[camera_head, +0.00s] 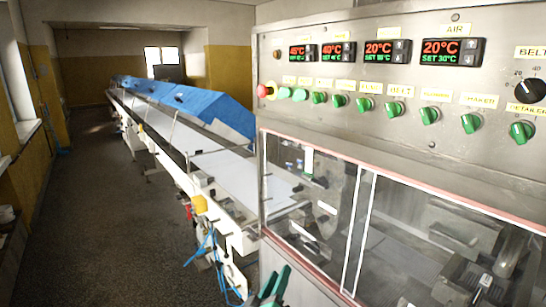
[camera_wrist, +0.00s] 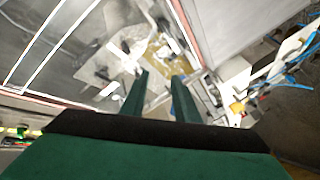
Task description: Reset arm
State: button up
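My gripper (camera_head: 269,287) shows at the bottom of the head view as two dark green fingers, in front of the steel enrober machine. In the wrist view my gripper (camera_wrist: 158,92) has its two green fingers apart, with a gap between them and nothing held. The fingers point toward the machine's glass front and the belt's near end. The rest of my arm is out of the head view.
The control panel (camera_head: 400,75) has green knobs, a red button (camera_head: 265,90) and red-green displays. Sliding glass windows (camera_head: 330,215) sit below it. A long white conveyor (camera_head: 225,168) with blue covers (camera_head: 190,100) runs back to the left. The floor (camera_head: 90,200) at left is clear.

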jog(key=s+a+f+y, duration=0.3)
jog(key=s+f+y, duration=0.2)
jog(key=s+f, duration=1.45)
jog(key=s+d+m+g+y, duration=0.1)
jog(key=s+m, duration=0.3)
jog(key=s, duration=2.2)
jog(key=shift+s+d+m, duration=0.2)
jog(key=shift+d+m, duration=0.15)
jog(key=shift+m, duration=0.05)
